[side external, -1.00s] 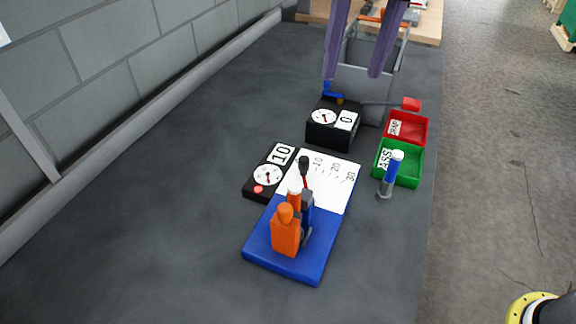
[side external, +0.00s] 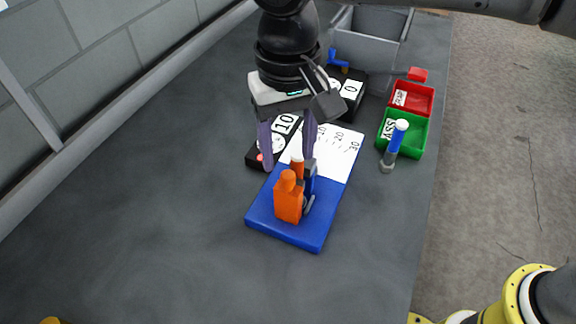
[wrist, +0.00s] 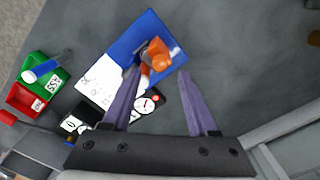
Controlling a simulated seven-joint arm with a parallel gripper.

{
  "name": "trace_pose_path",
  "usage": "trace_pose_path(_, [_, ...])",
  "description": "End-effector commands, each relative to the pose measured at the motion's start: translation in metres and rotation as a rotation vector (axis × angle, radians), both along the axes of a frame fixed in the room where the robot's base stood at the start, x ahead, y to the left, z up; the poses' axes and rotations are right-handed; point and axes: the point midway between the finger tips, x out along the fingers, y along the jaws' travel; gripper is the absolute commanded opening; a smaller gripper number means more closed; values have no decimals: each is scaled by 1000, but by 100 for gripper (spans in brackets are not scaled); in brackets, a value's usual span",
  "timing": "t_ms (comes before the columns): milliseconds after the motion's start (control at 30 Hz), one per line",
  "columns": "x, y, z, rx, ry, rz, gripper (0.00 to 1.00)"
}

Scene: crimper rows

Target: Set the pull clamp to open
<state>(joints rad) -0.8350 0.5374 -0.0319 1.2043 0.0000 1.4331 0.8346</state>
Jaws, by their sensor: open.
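The pull device is a blue base (side external: 308,240) with a white scale card (side external: 338,150) marked with numbers, 20 and 30 among them. On the base stand an upright orange piece (side external: 288,202) with a rounded top, a second orange piece with a pale tip behind it, and a blue block (side external: 309,180). I cannot tell which part is the clamp's handle or how it is set. My gripper (side external: 289,160) is open and empty, pointing down over the device. In the wrist view, the orange parts (wrist: 158,54) lie just beyond the fingertips (wrist: 159,72), roughly between them. I see no contact.
A black dial box reading 10 (side external: 285,123) is partly hidden behind my gripper. Another reading 0 (side external: 351,88) stands farther back. A grey bin (side external: 365,48) is behind. The front left table is clear.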

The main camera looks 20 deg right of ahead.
Motion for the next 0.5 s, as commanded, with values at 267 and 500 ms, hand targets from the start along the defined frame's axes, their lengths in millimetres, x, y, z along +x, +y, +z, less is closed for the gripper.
trace_pose_path(267, [0,0,-39,0,0,0,59])
trace_pose_path(500, [0,0,-47,1,-1,0,59])
